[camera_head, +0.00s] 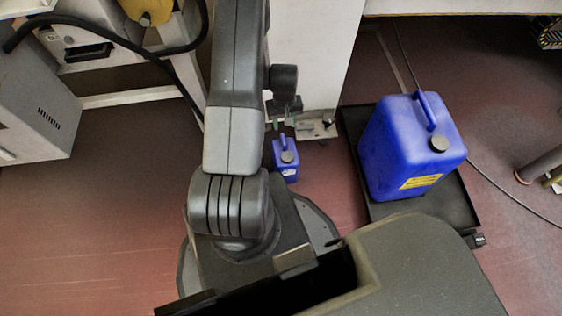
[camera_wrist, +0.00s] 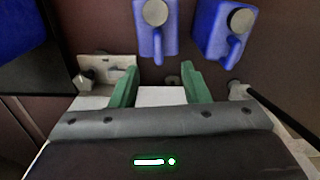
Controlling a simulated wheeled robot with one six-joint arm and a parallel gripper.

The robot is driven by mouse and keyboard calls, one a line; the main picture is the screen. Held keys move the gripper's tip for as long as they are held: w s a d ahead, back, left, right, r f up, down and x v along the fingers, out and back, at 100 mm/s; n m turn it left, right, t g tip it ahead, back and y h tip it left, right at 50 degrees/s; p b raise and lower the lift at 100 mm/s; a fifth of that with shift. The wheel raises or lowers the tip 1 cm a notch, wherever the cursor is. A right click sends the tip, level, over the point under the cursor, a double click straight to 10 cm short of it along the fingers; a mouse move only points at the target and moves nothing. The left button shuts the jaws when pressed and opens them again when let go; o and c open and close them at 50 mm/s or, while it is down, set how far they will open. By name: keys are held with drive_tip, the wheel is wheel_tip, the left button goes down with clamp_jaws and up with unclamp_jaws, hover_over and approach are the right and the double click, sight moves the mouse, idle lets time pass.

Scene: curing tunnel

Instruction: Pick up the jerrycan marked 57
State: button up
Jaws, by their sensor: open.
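No number 57 can be read on any jerrycan. A small blue jerrycan (camera_head: 286,162) with a dark cap and a pale label stands on the floor beside my arm in the head view. The middle jerrycan lies beyond the fingertips, roughly in line with the gap; the right one is off to the side. In the head view my arm hides part of this area.
A large blue jerrycan (camera_head: 405,150) with a yellow label stands in a black tray (camera_head: 455,212) on the right. A white panel (camera_head: 318,50) rises behind the small jerrycan. Grey machinery (camera_head: 35,115) stands at left. Reddish floor (camera_head: 100,220) is open at lower left.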

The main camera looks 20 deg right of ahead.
sight(285, 146)
drive_tip(key=f+b, duration=0.1)
drive_tip(key=f, duration=0.4)
drive_tip(key=f+b, duration=0.2)
drive_tip(key=f, duration=0.3)
drive_tip(key=f+b, duration=0.1)
drive_tip(key=f, duration=0.5)
drive_tip(key=shift+s+d, duration=0.25)
clamp_jaws()
idle(0.8)
